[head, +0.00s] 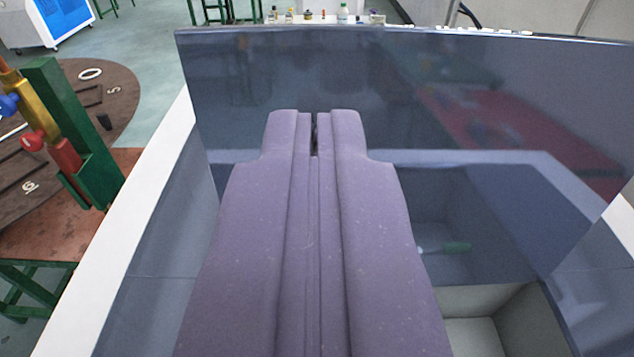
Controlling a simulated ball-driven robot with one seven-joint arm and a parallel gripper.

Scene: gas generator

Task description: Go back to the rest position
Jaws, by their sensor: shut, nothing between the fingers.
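My gripper (315,135) reaches forward from the bottom middle of the head view. Its two purple-grey fingers lie close together, with only a thin dark slit between the tips, and hold nothing. The tips appear in front of a dark glossy panel (290,70) that spans the back. How far the tips are from the panel I cannot tell. My fingers hide the middle of what lies below.
A pale edge (130,240) runs down the left. Further left, a rust-coloured table (30,225) carries a green stand (85,140) with coloured parts. Small bottles (343,13) stand far behind.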

